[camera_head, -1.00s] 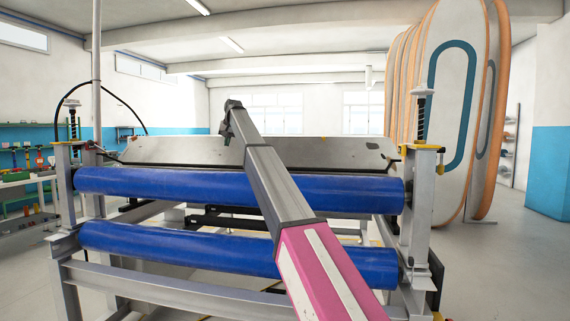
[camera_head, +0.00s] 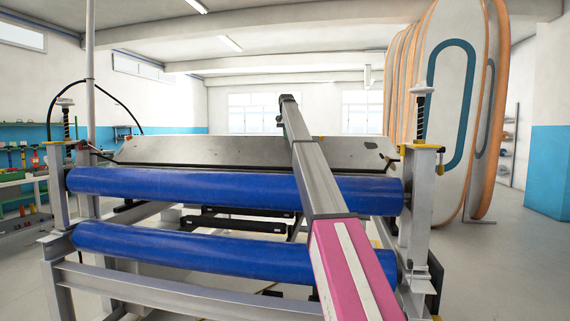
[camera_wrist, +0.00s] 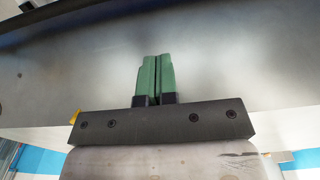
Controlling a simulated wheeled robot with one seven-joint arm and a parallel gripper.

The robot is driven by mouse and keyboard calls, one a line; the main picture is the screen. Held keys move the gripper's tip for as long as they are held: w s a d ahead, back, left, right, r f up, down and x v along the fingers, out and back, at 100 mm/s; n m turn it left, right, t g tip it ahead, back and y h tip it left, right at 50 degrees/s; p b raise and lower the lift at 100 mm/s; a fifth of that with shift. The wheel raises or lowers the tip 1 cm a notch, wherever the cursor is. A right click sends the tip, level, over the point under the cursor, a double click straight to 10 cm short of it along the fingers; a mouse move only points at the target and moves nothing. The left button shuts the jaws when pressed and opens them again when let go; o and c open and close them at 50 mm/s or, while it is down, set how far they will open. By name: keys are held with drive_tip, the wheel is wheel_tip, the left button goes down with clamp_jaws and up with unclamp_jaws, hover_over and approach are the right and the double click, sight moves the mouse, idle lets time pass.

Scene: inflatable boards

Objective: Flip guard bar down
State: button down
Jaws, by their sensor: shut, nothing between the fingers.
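The guard bar appears to be the long, grey metal plate (camera_head: 220,151) that stands tilted behind the upper blue roller, spanning most of the machine's width. In the wrist view, a broad grey metal surface (camera_wrist: 225,65), probably this plate, fills the area behind and above my fingers. My gripper (camera_wrist: 154,58) has two green fingers, which are shut side by side with nothing between them. I cannot tell whether the fingertips touch the metal. In the head view my arm crosses over the rollers and hides part of the plate, and the fingers cannot be made out.
An upper blue roller (camera_head: 200,186) and a lower blue roller (camera_head: 180,246) lie across the machine frame. Upright posts with springs stand at the left (camera_head: 58,185) and right (camera_head: 421,190). Tall inflatable boards (camera_head: 455,110) stand behind at the right. Open floor lies at the far right.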

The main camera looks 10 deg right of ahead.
wheel_tip(320, 180, down, 9)
drive_tip(key=shift+f, duration=0.1)
drive_tip(key=f, duration=0.1)
drive_tip(key=s+f, duration=0.1)
drive_tip(key=f, duration=0.1)
drive_tip(key=shift+s+a+f, duration=0.2)
drive_tip(key=shift+s+a, duration=0.05)
drive_tip(key=shift+s+a+f, duration=0.1)
drive_tip(key=shift+s+f, duration=0.05)
drive_tip(key=shift+f, duration=0.2)
